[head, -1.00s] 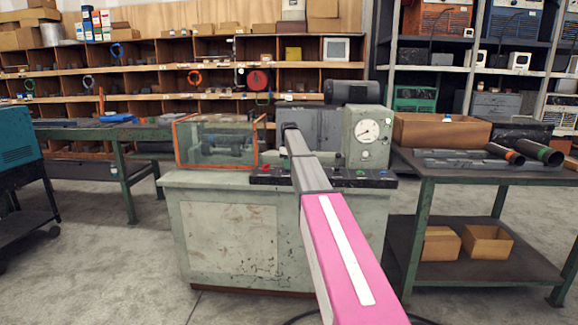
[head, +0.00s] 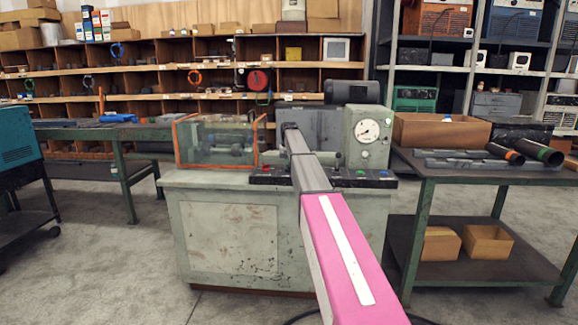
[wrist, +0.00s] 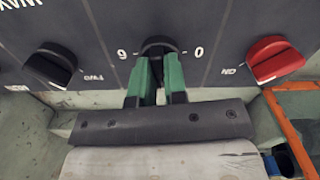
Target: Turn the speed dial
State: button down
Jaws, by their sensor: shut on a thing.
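The speed dial (wrist: 158,46) is a round black knob on the dark control panel, at the top middle of the wrist view. A "0" mark sits at its right and a 6 or 9 at its left; the lettering looks upside down. My gripper (wrist: 158,72) has green fingers, one on each side of the dial's lower part, and is shut on it. The dial's lower part is partly hidden between the fingers. In the head view my arm hides the dial and the fingertips.
A black knob (wrist: 50,66) and a red knob (wrist: 274,60) flank the dial. The panel belongs to a pale green machine (head: 235,235) with an orange-framed clear guard (head: 213,142) and a white gauge (head: 367,131). A table (head: 500,172) with pipes stands at right.

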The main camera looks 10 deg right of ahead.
jog(key=m, duration=0.4)
jog(key=shift+m, duration=0.4)
jog(key=m, duration=1.4)
jog(key=shift+m, duration=0.4)
jog(key=c, duration=1.2)
grip_release()
jog(key=shift+o, duration=0.2)
jog(key=shift+r, duration=0.1)
